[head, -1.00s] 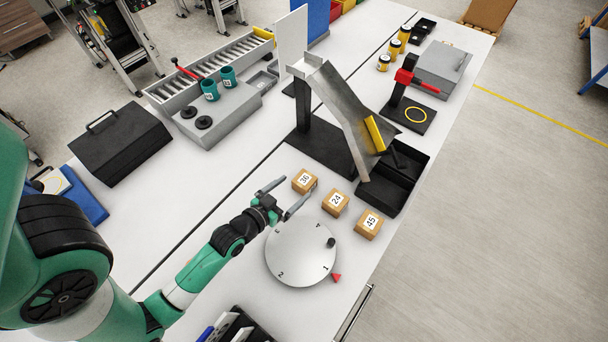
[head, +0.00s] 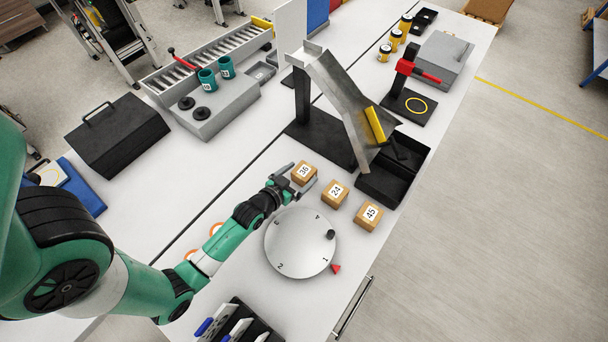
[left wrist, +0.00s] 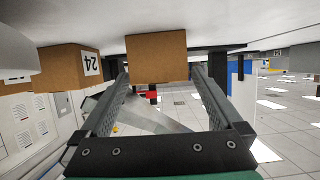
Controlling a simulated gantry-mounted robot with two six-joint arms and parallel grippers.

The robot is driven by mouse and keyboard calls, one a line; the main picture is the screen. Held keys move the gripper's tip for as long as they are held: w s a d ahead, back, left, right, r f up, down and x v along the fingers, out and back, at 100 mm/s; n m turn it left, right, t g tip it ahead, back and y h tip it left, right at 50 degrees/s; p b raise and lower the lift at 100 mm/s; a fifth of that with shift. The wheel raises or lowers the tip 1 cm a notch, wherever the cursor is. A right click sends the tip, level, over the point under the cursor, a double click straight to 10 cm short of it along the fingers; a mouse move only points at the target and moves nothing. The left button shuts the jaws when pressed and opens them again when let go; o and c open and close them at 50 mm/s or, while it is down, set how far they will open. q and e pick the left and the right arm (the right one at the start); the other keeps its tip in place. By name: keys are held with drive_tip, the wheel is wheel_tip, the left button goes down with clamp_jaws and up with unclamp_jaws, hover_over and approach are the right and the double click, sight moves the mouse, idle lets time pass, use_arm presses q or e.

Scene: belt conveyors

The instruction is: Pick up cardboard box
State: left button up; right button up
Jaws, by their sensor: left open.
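Three cardboard boxes stand in a row on the white table: box 36 (head: 304,173), box 24 (head: 335,193) and box 45 (head: 367,216). My left gripper (head: 296,181) is open at box 36, with one finger on either side of it. In the left wrist view, a plain brown side of box 36 (left wrist: 157,58) shows between the tips of the open fingers (left wrist: 160,78). Whether the fingers touch it, I cannot tell. Box 24 (left wrist: 68,69) shows to the left there. My right gripper is not in view.
A round silver turntable (head: 300,242) with a black knob stands just in front of the boxes. A metal chute (head: 340,92) on a black stand and a black bin (head: 385,188) stand behind and to the right. A roller conveyor (head: 215,62) lies farther back.

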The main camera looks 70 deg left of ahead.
use_arm(q)
drive_tip(key=x, duration=0.2)
drive_tip(key=shift+w+a+f, duration=0.1)
drive_tip(key=shift+w, duration=0.1)
drive_tip(key=c, duration=1.3)
